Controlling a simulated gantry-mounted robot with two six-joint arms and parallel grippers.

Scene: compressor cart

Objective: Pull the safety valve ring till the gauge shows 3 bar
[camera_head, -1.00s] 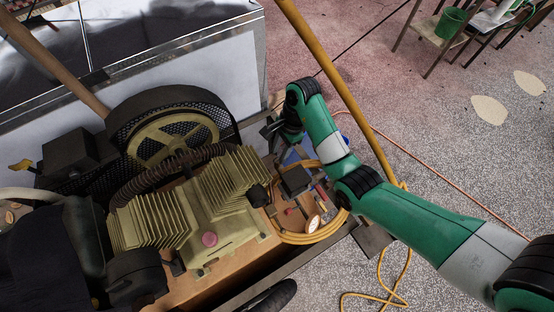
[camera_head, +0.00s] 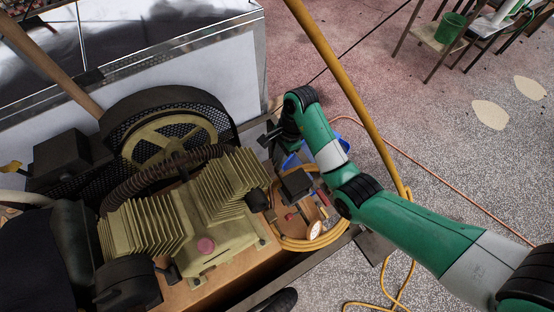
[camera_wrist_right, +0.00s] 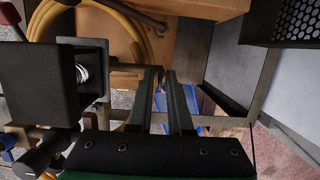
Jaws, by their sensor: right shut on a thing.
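The compressor (camera_head: 200,226) has a khaki finned body and stands on the cart. A small round white-faced gauge (camera_head: 314,230) sits right of it, too small to read. My right gripper (camera_head: 270,140) is at the compressor's far right corner, behind the fittings. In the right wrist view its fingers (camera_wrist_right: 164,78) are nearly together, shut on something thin. The safety valve ring is too small and hidden to make out clearly. A black square box (camera_head: 295,183) with a metal fitting fills the left of the wrist view (camera_wrist_right: 40,85). My left gripper is out of view.
A yellow hose (camera_head: 306,245) is coiled around the fittings. A thick yellow pole (camera_head: 340,80) crosses behind my right arm. The black flywheel guard (camera_head: 170,105) stands left of the gripper. A blue item (camera_head: 300,158) lies below the forearm.

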